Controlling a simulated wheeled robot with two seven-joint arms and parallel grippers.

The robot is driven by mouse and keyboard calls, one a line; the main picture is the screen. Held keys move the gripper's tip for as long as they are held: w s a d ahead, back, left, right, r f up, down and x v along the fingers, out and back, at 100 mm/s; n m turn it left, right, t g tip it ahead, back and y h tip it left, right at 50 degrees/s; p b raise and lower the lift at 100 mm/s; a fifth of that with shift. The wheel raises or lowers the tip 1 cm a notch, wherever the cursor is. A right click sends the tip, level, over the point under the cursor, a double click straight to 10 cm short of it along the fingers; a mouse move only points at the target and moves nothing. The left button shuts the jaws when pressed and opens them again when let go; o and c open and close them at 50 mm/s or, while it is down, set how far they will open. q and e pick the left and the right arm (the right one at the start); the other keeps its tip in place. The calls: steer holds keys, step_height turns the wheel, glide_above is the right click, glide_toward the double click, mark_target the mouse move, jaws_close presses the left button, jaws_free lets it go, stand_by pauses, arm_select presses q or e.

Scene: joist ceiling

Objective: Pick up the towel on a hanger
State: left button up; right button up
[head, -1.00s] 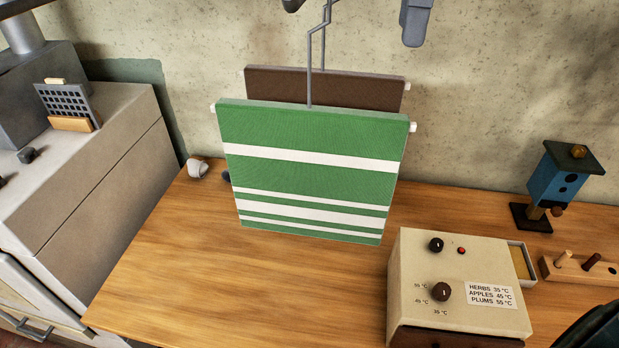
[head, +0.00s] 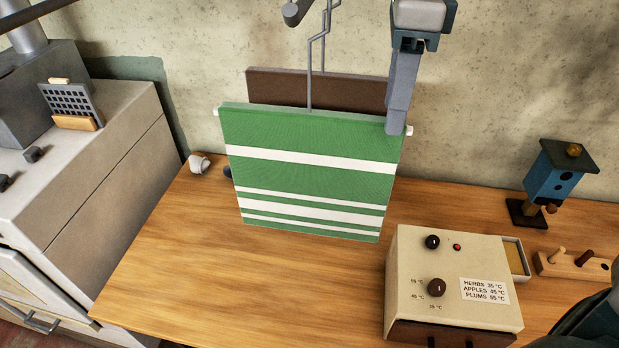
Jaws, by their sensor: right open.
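A green towel (head: 300,180) with white stripes hangs flat on a hanger above the wooden table. White hanger bar ends stick out at its top corners, and a thin grey wire hook (head: 311,70) rises from its top middle. A brown towel (head: 280,88) hangs just behind it. My right gripper (head: 395,128) reaches down from the top right. Its finger overlaps the green towel's top right corner in the picture, beside the white bar end (head: 409,131). It is open and seen edge-on; I cannot tell whether it touches the towel. My left gripper is not in view.
A dark rod end (head: 296,12) shows at the top. A beige dial box (head: 455,275) stands on the wooden table (head: 200,270) at front right. A blue birdhouse (head: 553,178) and a peg block (head: 572,265) are farther right. A white cup (head: 199,163) lies at back left.

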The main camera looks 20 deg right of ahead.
steer(key=shift+d+f+p, duration=0.1)
steer(key=shift+f+p, duration=0.55)
step_height(320, 180, down, 3)
steer(key=shift+w+d+f+p, duration=0.1)
steer(key=shift+w+p, duration=0.05)
steer(key=shift+p, duration=0.5)
steer(key=shift+f, duration=0.35)
jaws_close()
